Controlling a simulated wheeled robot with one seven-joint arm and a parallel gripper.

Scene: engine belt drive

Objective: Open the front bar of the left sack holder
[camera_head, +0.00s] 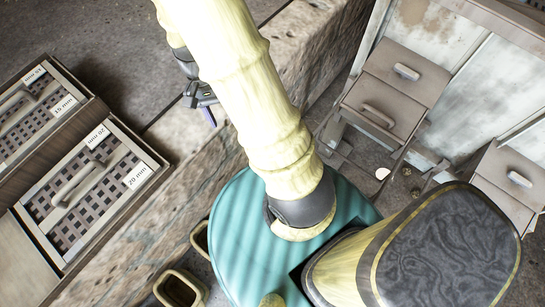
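I cannot pick out a sack holder or its front bar with certainty in the head view. A thin dark metal frame (333,128) stands by the grey-brown boxes at the right, and I cannot tell whether it is part of a holder. My gripper (206,112) is at the upper middle, beside the stone ledge, partly hidden behind my pale yellow arm. Only a dark part of it and a small purple tip show. Whether its fingers are open or shut cannot be seen.
At the left lie framed grid trays (92,196) with handles and size labels. A rough stone ledge (300,50) runs diagonally past my arm. At the right are grey-brown boxes with handles (395,90) against worn pale panels (480,90). Open-topped containers (180,289) stand at the bottom.

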